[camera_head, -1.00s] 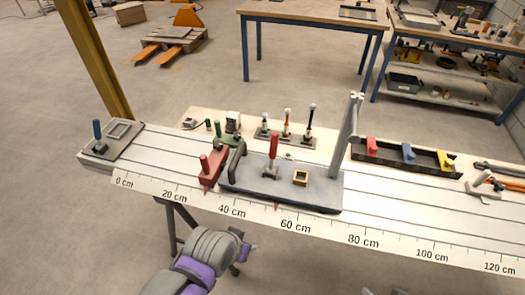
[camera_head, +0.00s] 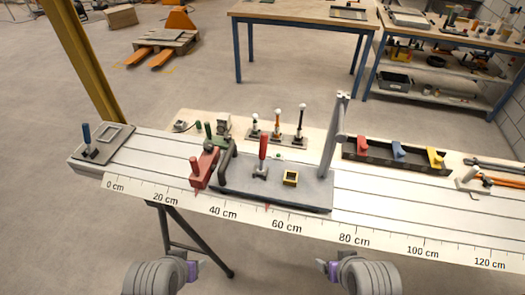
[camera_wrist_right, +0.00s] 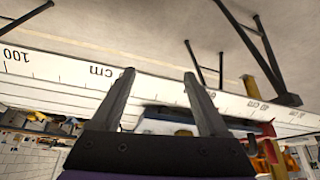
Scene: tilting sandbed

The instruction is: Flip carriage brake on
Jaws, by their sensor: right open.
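The carriage (camera_head: 225,193) is a dark grey plate on the pale rail table. An upright red-handled lever (camera_head: 263,148) stands on it, beside a small yellow square frame (camera_head: 290,178). A grey bow handle rises at its left end and a tall grey post (camera_head: 337,130) at its right. A red block (camera_head: 205,167) with a short red knob sits by the left end. I cannot tell which part is the brake. My left gripper (camera_head: 192,269) is before the table's front edge, its jaws unclear. My right gripper (camera_head: 326,267) is also there, open and empty in the wrist view (camera_wrist_right: 159,73).
A centimetre scale (camera_head: 285,222) runs along the front edge. Behind the carriage stand several upright levers (camera_head: 278,125). A black tray (camera_head: 375,154) with coloured blocks lies at the right, tools beyond it. A plate with a blue-handled lever (camera_head: 88,134) is at the left end.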

